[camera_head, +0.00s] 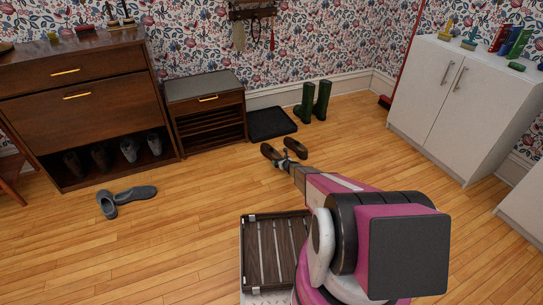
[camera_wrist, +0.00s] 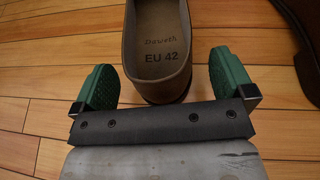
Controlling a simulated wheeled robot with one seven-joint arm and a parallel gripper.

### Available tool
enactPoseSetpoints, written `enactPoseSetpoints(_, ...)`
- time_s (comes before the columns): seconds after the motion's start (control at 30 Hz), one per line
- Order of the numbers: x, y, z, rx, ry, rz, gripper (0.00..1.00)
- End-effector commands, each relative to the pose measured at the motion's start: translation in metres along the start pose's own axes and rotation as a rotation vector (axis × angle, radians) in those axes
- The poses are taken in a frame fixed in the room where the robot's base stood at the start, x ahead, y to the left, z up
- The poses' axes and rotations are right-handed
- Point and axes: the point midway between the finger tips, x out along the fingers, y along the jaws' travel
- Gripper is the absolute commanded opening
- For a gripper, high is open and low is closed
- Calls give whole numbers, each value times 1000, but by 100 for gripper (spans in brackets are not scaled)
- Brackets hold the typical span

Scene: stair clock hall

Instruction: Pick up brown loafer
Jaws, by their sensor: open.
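A brown loafer (camera_wrist: 158,88) lies on the wood floor, its heel end towards my gripper in the wrist view, with "EU 42" printed on the insole. My gripper (camera_wrist: 164,75) is open, with one green-padded finger on each side of the heel and a visible gap at both sides. A second, darker brown shoe (camera_wrist: 304,50) lies to the right, partly cut off by the frame. In the head view the pair shows as a left shoe (camera_head: 269,151) and a right shoe (camera_head: 297,149), with my gripper (camera_head: 283,160) just in front of them.
Green boots (camera_head: 313,103) and a black mat (camera_head: 272,123) are behind the shoes. Grey shoes (camera_head: 127,197) lie on the floor at left. A slatted tray (camera_head: 263,255) is at the front. Wooden cabinets (camera_head: 120,90) and a white cabinet (camera_head: 450,110) flank open floor.

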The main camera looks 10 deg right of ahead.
Motion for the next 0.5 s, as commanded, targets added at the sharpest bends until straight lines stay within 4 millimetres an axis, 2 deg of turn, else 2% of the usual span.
enactPoseSetpoints(0.03,10,-1,-1,0,0,0,100)
enactPoseSetpoints(0.1,15,-1,-1,0,0,0,100)
enactPoseSetpoints(0.33,15,0,0,0,0,0,100)
enactPoseSetpoints(0.37,15,0,0,0,0,0,94)
enactPoseSetpoints(0.5,15,0,0,0,0,0,48)
